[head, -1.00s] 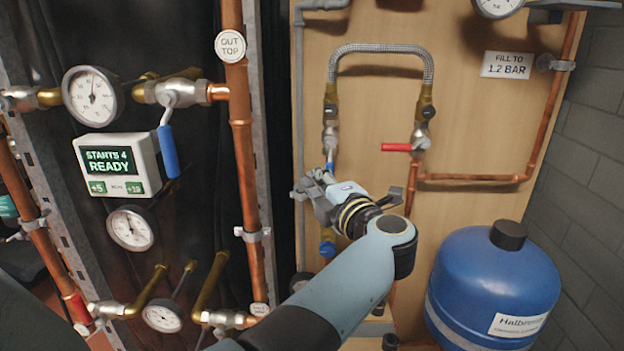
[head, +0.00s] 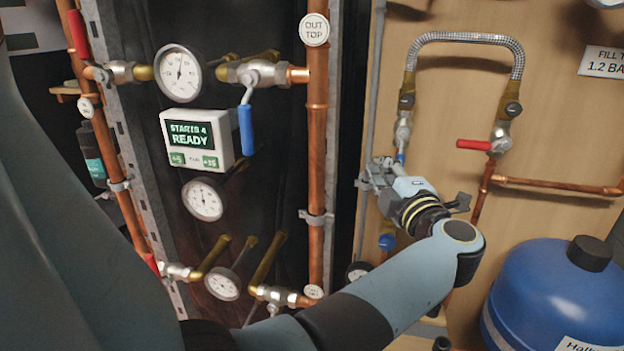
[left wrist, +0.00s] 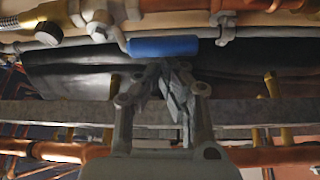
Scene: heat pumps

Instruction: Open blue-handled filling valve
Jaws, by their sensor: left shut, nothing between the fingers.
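The filling valve (head: 402,130) sits on the wood panel, below the left end of a braided hose. Only a sliver of its blue handle (head: 400,158) shows in the head view; my gripper hides the rest. In the left wrist view the blue handle (left wrist: 163,46) lies crosswise just beyond my fingertips, on a bent silver lever. It looks roughly parallel to its pipe run. My left gripper (head: 368,178) is shut and empty beside the handle; the wrist view shows its fingers (left wrist: 168,75) together. I cannot tell whether they touch the handle. My right gripper is not in view.
A red-handled valve (head: 474,145) is to the right, under the hose's other end. A blue knob (head: 387,242) is below my gripper. The OUT TOP copper pipe (head: 316,150) and another blue-handled valve (head: 246,130) are left. A blue tank (head: 555,300) stands lower right.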

